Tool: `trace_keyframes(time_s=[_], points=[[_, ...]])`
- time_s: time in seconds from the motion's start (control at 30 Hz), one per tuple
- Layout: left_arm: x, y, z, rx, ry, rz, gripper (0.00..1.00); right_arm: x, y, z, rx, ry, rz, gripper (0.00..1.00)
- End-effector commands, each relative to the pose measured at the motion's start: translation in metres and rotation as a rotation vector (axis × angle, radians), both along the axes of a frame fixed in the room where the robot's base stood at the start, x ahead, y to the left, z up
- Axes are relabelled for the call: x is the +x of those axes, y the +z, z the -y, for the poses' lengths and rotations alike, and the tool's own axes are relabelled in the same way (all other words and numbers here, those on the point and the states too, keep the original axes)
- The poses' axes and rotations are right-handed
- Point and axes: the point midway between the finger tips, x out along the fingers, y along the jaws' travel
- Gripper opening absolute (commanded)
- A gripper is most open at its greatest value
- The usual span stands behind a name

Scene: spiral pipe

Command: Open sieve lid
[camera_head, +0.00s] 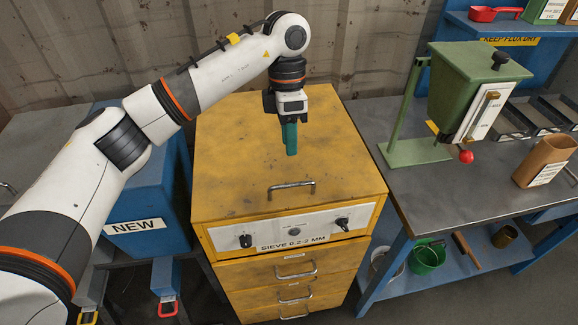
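The sieve is a yellow cabinet (228,240) in the middle of the head view, with a front label "SIEVE 0.2-2 MM". Its lid (235,165) is the flat yellow top and lies closed. A metal bar handle (291,185) sits near the lid's front edge. My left gripper (291,153) hangs over the middle of the lid with its teal fingers pointing down, behind the handle and apart from it. The fingers overlap from this angle, so their opening is unclear. Nothing shows in them. My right gripper is out of view.
A control strip with black knobs (343,223) is on the sieve's front, above drawers with handles (296,270). A blue "NEW" bin (150,195) stands left. At right, a workbench (440,190) holds a green hopper (465,85) and a brown container (545,160).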

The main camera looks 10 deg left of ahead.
Motion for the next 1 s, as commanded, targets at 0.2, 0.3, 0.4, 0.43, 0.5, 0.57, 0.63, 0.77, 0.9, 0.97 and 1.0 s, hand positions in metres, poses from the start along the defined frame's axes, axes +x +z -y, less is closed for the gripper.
trace_keyframes(time_s=[0.2, 0.3, 0.4, 0.43, 0.5, 0.57, 0.63, 0.77, 0.9, 0.97, 1.0], points=[[-0.010, -0.042, 0.003, 0.000, 0.000, -0.007, 0.32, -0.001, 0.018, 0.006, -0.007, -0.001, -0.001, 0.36], [-0.013, -0.061, 0.004, -0.001, 0.002, -0.007, 0.32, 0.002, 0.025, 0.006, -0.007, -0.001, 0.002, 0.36], [-0.016, -0.075, 0.005, -0.003, 0.001, -0.005, 0.32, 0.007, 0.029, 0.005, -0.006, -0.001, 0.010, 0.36], [-0.016, -0.079, 0.005, -0.002, 0.001, -0.005, 0.32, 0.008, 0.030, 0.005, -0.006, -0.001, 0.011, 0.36], [-0.017, -0.086, 0.006, -0.003, 0.001, -0.004, 0.32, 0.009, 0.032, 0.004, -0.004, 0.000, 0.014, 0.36], [-0.018, -0.090, 0.006, -0.003, 0.000, -0.003, 0.32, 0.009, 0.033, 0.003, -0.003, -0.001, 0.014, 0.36], [-0.018, -0.093, 0.006, -0.003, 0.000, -0.002, 0.32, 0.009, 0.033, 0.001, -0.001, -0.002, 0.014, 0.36], [-0.018, -0.095, 0.006, -0.002, 0.000, -0.001, 0.32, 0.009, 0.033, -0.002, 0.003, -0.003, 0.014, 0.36], [-0.018, -0.095, 0.006, -0.003, 0.001, -0.002, 0.32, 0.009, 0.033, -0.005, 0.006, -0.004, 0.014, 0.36], [-0.018, -0.094, 0.006, -0.004, 0.002, -0.002, 0.22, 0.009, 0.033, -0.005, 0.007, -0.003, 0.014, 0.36], [-0.018, -0.094, 0.006, -0.004, 0.002, -0.002, 0.15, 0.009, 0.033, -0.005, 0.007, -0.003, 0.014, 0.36]])
